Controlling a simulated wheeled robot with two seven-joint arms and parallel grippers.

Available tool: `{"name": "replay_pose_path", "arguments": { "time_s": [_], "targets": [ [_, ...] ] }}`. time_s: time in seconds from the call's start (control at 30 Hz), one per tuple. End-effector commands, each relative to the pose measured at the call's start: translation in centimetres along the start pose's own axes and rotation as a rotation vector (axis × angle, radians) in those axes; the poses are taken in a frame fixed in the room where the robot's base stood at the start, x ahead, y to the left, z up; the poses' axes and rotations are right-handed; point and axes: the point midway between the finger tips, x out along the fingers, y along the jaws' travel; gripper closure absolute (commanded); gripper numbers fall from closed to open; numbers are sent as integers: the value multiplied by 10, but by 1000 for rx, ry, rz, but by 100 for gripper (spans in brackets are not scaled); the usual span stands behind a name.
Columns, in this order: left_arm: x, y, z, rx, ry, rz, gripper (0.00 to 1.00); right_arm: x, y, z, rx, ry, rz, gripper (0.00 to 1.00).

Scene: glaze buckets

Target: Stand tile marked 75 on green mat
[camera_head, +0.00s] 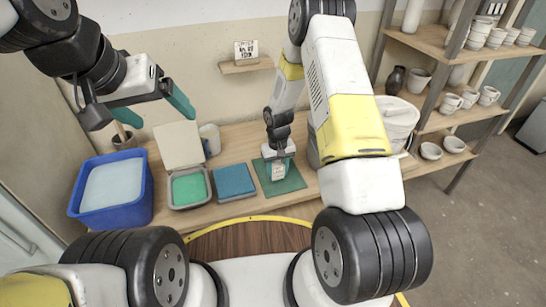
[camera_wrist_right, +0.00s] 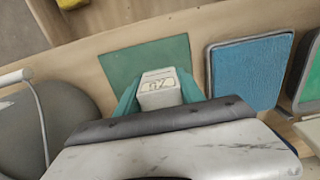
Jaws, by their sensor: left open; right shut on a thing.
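The green mat (camera_head: 293,183) lies flat on the bench, right of the blue pad. My right gripper (camera_head: 278,163) reaches down over it, shut on a pale tile (camera_head: 278,173) held between its teal fingers. The tile looks upright; I cannot tell whether its lower edge touches the mat. In the right wrist view, the tile (camera_wrist_right: 159,88) shows dark marks, too unclear to read surely, against the green mat (camera_wrist_right: 120,62). My left gripper (camera_head: 158,108) is open and empty, raised above the left end of the bench.
A blue pad (camera_head: 234,181) lies left of the mat, with a lidded green tray (camera_head: 172,199) beyond it. A blue tub (camera_head: 77,204) stands far left. A white bucket (camera_head: 398,115) stands right of the mat. Shelves (camera_head: 432,125) with cups are at right; a small wall shelf (camera_head: 248,66) holds a card.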

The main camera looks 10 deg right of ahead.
Motion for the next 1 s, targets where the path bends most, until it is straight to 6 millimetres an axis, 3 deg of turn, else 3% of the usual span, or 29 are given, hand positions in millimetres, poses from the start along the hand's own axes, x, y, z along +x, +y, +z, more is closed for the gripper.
{"name": "replay_pose_path", "arguments": {
  "time_s": [0.07,0.3,0.63,0.67,0.7,0.77,1.0],
  "targets": [
    [0,0,0,0,0,0,15,1,6,-6,2,2,0,100],
    [0,0,0,0,0,0,15,36,4,-4,-1,0,0,100],
    [0,0,0,0,0,0,15,38,4,-4,0,1,0,100],
    [0,0,0,0,0,0,15,39,4,-4,0,1,0,53],
    [0,0,0,0,0,0,15,38,4,-4,0,1,0,45],
    [0,0,0,0,0,0,15,38,4,-4,1,1,0,33],
    [0,0,0,0,0,0,15,38,4,-4,1,1,0,33]
  ]
}}
